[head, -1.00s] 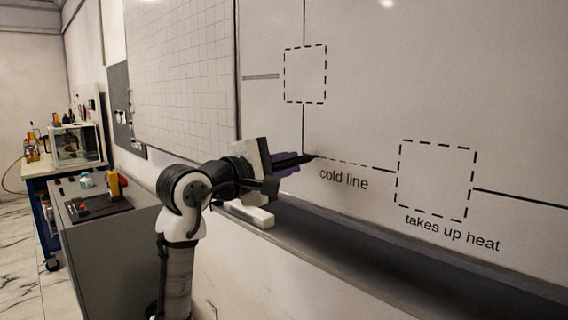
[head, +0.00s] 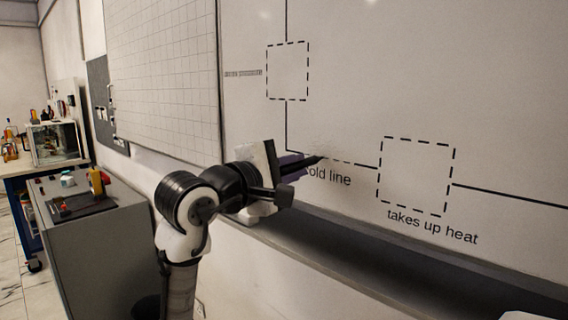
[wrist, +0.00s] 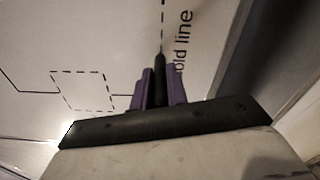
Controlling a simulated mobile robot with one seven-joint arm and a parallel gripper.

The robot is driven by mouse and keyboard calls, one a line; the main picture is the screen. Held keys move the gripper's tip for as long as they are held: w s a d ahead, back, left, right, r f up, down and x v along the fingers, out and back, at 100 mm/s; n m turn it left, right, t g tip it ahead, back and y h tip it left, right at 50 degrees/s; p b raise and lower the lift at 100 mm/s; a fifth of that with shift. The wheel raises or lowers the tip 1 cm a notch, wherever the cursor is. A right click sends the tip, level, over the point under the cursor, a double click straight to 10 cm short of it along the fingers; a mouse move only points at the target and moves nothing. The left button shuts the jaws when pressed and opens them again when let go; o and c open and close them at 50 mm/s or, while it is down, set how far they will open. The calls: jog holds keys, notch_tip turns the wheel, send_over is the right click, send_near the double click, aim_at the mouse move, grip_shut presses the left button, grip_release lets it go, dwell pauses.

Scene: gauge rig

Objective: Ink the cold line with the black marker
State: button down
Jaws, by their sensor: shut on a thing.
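My gripper (head: 298,165) is shut on the black marker (head: 310,162), whose tip points at the whiteboard. In the wrist view the marker (wrist: 160,90) sits between the purple fingers of my gripper (wrist: 160,88). The tip is at or very near the dashed cold line (head: 342,160); I cannot tell if it touches. Solid line shows left of the tip, dashes to its right, then a short solid piece up to the dashed box. The "cold line" label (head: 330,177) is just below, its first letter hidden by my gripper.
The "takes up heat" dashed box (head: 416,177) is to the right, and another dashed box (head: 288,71) is above. A dark ledge (head: 400,258) runs below the whiteboard (head: 500,90). A grey cabinet (head: 100,245) stands at the left.

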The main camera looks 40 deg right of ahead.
jog(key=s+p, duration=0.2)
jog(key=s, duration=0.5)
jog(key=shift+s+d+p, duration=0.35)
jog(key=shift+p, duration=0.05)
dwell(0.3)
jog(key=w+a+p, duration=0.1)
jog(key=w+p, duration=0.5)
jog(key=w, duration=0.7)
jog(key=shift+w, duration=0.4)
dwell(0.7)
jog(key=a+p, duration=0.2)
jog(key=a, duration=0.4)
jog(key=shift+s, duration=0.25)
jog(key=shift+a, duration=0.1)
dwell(0.3)
